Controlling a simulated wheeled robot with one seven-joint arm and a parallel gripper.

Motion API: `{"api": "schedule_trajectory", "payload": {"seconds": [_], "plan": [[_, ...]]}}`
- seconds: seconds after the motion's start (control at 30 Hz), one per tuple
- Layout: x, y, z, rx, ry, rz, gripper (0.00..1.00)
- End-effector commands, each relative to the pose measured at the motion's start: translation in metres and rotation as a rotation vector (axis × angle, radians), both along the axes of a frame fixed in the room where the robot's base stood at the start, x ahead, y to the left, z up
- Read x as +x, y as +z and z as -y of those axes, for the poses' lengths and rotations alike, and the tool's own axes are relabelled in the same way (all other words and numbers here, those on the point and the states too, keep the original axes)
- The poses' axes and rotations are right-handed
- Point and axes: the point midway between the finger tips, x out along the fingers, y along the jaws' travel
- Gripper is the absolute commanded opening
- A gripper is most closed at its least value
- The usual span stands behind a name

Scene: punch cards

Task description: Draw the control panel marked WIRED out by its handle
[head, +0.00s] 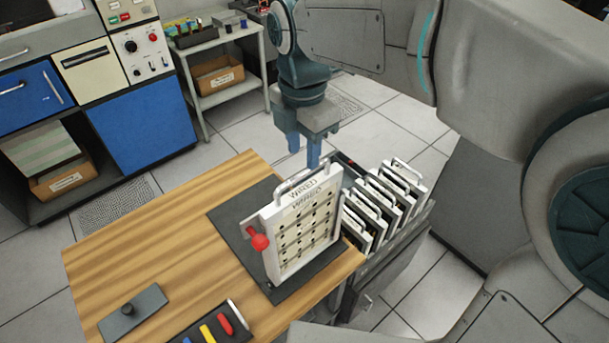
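The white control panel marked WIRED (303,232) stands upright on a dark mat at the right side of the wooden table. Its face has rows of dark holes. Its grey handle (290,183) runs along the top edge, and a lever with a red ball (260,242) sticks out at its left side. My gripper (304,158) points down just above and behind the handle's right part. Its two fingers look apart, with nothing visible between them. Whether a fingertip touches the handle cannot be told. The panel's back is hidden.
Several similar white panels with handles (380,202) stand in a rack close to the right. The table's left part (150,230) is clear.

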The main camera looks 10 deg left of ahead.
Motion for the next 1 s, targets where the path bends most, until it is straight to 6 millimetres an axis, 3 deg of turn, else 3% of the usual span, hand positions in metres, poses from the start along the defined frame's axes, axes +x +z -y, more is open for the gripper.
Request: {"api": "schedule_trajectory", "payload": {"seconds": [0.1,0.5,0.9,0.93,1.0], "plan": [[0.000,-0.020,0.000,0.000,0.000,0.000,0.36],[0.000,-0.063,0.000,-0.001,-0.002,-0.001,0.36],[0.000,-0.069,0.000,0.000,-0.002,0.000,0.36],[0.000,-0.069,0.000,0.000,-0.002,0.000,0.34],[0.000,-0.069,0.000,0.000,-0.002,0.000,0.14]]}}
